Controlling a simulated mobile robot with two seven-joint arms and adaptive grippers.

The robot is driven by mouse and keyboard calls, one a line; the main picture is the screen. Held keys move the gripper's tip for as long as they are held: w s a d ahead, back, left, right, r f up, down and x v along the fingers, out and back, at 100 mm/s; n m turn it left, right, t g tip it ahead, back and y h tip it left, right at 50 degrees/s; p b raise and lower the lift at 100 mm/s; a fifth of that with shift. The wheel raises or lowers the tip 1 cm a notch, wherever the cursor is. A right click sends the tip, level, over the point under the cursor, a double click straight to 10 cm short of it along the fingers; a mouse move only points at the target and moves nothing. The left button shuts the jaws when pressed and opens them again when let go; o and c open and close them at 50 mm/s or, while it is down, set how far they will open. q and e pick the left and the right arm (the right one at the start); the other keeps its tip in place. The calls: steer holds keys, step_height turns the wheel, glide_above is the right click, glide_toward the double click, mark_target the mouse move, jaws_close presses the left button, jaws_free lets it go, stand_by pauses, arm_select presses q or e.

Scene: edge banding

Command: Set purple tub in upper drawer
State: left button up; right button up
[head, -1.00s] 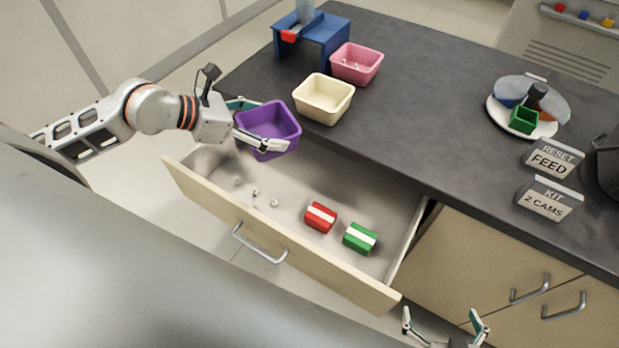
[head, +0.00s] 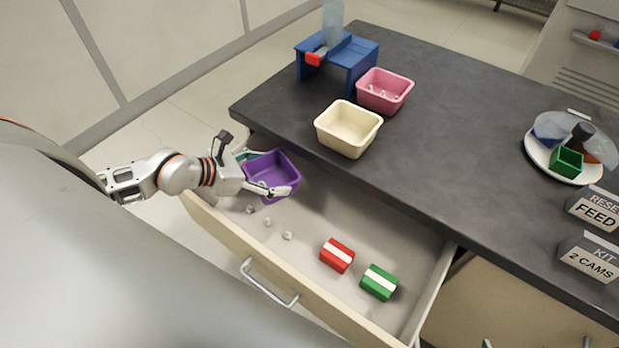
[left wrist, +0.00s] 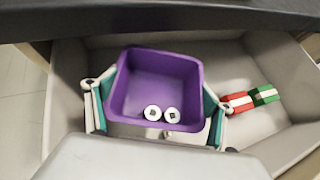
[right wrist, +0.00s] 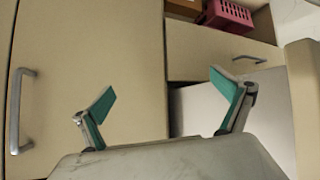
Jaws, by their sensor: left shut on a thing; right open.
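The purple tub (head: 272,172) is held by my left gripper (head: 266,176), over the far left end of the open upper drawer (head: 222,222). In the left wrist view the tub (left wrist: 157,72) sits between the two fingers, with two small white-and-dark round pieces inside. I cannot tell whether its base touches the drawer floor. A red-and-white block (head: 337,255) and a green-and-white block (head: 379,282) lie in the drawer, with several small pale pieces near the tub. My right gripper (right wrist: 165,104) is open and empty in front of cabinet fronts.
On the dark counter (head: 450,130) stand a cream tub (head: 348,128), a pink tub (head: 384,91), a blue stand (head: 338,50) and a plate (head: 540,160) with a green box. Two signs are at right.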

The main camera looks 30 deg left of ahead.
mark_target(288, 170)
arm_select(q)
steer(key=x, duration=0.3)
steer(key=b+x, duration=0.1)
steer(key=x, duration=0.3)
steer(key=shift+w+d+r, duration=0.15)
steer(key=shift+w+r, duration=0.05)
steer(key=shift+r, duration=0.2)
steer(key=shift+w+d+f, duration=0.2)
steer(key=shift+w, duration=0.2)
steer(key=b+x, duration=0.1)
steer(key=x, duration=0.2)
steer(key=shift+w+d+f, duration=0.15)
steer(key=shift+w+f, duration=0.05)
steer(key=shift+f, duration=0.15)
steer(key=shift+w, duration=0.1)
arm_select(e)
steer(key=shift+w+d+f, duration=0.15)
steer(key=shift+w+f, duration=0.05)
steer(key=shift+f, duration=0.6)
arm_select(q)
steer(key=shift+f, duration=0.35)
arm_select(e)
steer(key=shift+f, duration=0.1)
arm_select(q)
steer(key=shift+f, duration=0.25)
